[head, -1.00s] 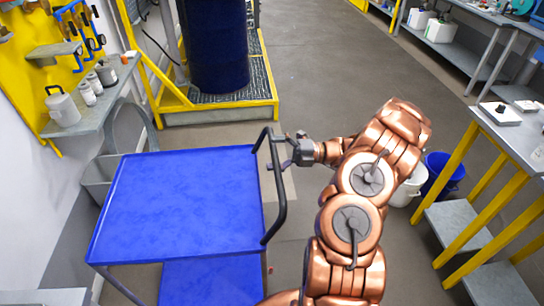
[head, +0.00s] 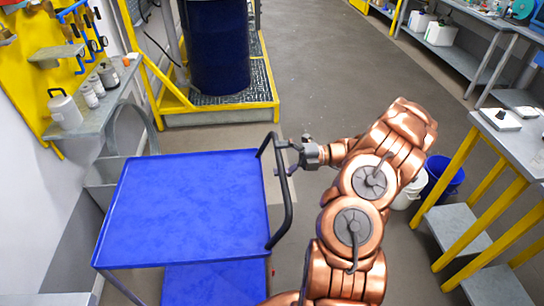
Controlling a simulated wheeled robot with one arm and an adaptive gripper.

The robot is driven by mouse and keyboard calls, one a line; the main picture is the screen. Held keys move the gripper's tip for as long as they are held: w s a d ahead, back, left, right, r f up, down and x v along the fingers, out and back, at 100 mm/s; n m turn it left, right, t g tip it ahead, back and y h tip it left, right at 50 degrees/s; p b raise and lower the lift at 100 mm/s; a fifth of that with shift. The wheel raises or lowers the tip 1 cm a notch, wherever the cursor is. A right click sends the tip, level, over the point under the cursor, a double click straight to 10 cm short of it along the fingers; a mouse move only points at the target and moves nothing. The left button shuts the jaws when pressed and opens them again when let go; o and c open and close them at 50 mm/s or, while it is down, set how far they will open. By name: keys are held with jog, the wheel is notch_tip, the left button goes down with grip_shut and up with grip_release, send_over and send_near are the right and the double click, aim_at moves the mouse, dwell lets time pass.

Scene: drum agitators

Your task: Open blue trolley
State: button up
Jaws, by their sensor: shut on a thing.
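The blue trolley (head: 190,205) stands at the lower left in the head view, with a flat empty blue top. A lower blue shelf (head: 215,283) shows beneath it. Its black curved handle (head: 287,205) rises along the right side of the top. My gripper (head: 284,158) is shut on the handle at its far upper part, reaching in from the right. The fingertips are small in this view, and the handle partly hides them. The trolley's wheels are hidden.
A dark blue drum (head: 218,50) stands on a grated platform with a yellow frame (head: 220,110) beyond the trolley. A grey wall shelf (head: 95,115) holds containers at the left. A workbench with yellow legs (head: 455,180) and a blue bucket (head: 440,178) are at the right. The middle floor is clear.

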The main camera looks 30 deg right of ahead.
jog(key=d+r, duration=0.1)
jog(key=s+d+p, duration=0.1)
jog(key=shift+s+d+r, duration=0.2)
jog(key=shift+d+r, duration=0.1)
jog(key=shift+r, duration=0.05)
jog(key=shift+s+d+t, duration=0.3)
jog(key=shift+s+d, duration=0.15)
jog(key=shift+s, duration=0.05)
jog(key=shift+c, duration=0.9)
jog(key=shift+s+d+f, duration=0.1)
jog(key=shift+s, duration=0.2)
jog(key=c, duration=0.3)
jog(key=shift+s+d+f+p, duration=0.3)
jog(key=shift+d+f+p, duration=0.3)
jog(key=shift+d, duration=0.3)
jog(key=shift+s+d+f+p, duration=0.35)
jog(key=shift+d+f, duration=0.3)
jog(key=shift+d, duration=0.25)
jog(key=shift+r+p, duration=0.15)
jog(key=shift+p, duration=0.4)
jog(key=shift+a, duration=0.1)
